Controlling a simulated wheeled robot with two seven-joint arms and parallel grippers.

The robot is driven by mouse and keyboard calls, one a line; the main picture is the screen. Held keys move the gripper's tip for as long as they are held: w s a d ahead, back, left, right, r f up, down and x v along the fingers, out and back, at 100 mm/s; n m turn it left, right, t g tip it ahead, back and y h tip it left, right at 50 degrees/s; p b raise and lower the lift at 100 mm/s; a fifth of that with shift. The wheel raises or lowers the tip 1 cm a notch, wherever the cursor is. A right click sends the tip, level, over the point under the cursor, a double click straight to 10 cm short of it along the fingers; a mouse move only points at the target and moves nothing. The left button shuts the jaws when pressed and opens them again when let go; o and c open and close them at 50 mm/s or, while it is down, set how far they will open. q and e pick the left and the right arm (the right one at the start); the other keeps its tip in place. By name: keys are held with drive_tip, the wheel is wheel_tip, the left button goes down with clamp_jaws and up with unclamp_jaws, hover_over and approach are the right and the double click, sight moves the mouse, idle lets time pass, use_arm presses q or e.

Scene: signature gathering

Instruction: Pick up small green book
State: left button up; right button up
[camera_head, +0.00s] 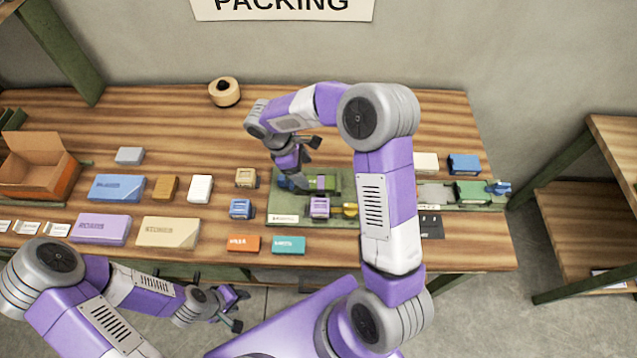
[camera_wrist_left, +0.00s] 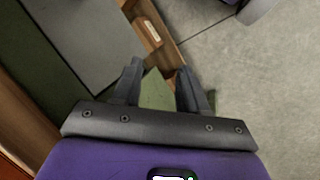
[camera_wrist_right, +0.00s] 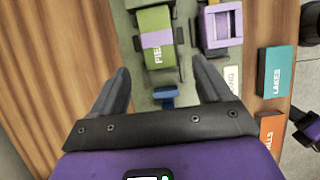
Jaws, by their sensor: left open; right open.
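A small green book-like block (camera_head: 322,183) with a purple band lies on a green board (camera_head: 283,218) in mid-table. The right wrist view shows it just beyond the fingertips, lettered along one side (camera_wrist_right: 153,22). My right gripper (camera_head: 303,163) is open and empty, pointing down over the board beside this block. Its fingers (camera_wrist_right: 160,80) are apart with a small blue part (camera_wrist_right: 165,96) between them in view. Another green block (camera_head: 472,191) sits at the table's right. My left gripper (camera_head: 240,310) is open and empty, in front of the table's edge.
A purple block (camera_head: 319,207) and a yellow piece (camera_head: 350,210) are close by on the board. Orange (camera_head: 243,243) and teal (camera_head: 288,245) blocks lie in front. Several larger boxes and an open orange carton (camera_head: 40,180) fill the left. The table's back is mostly clear.

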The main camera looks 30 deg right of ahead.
sight(315, 182)
drive_tip(key=shift+s+d+f, duration=0.3)
drive_tip(key=shift+s+f, duration=0.1)
drive_tip(key=shift+f, duration=0.25)
drive_tip(key=x, duration=0.4)
drive_tip(key=shift+w+d+f, duration=0.15)
drive_tip(key=shift+f, duration=0.2)
drive_tip(key=shift+c, duration=0.3)
drive_tip(key=shift+r, duration=0.1)
drive_tip(key=c, duration=1.1)
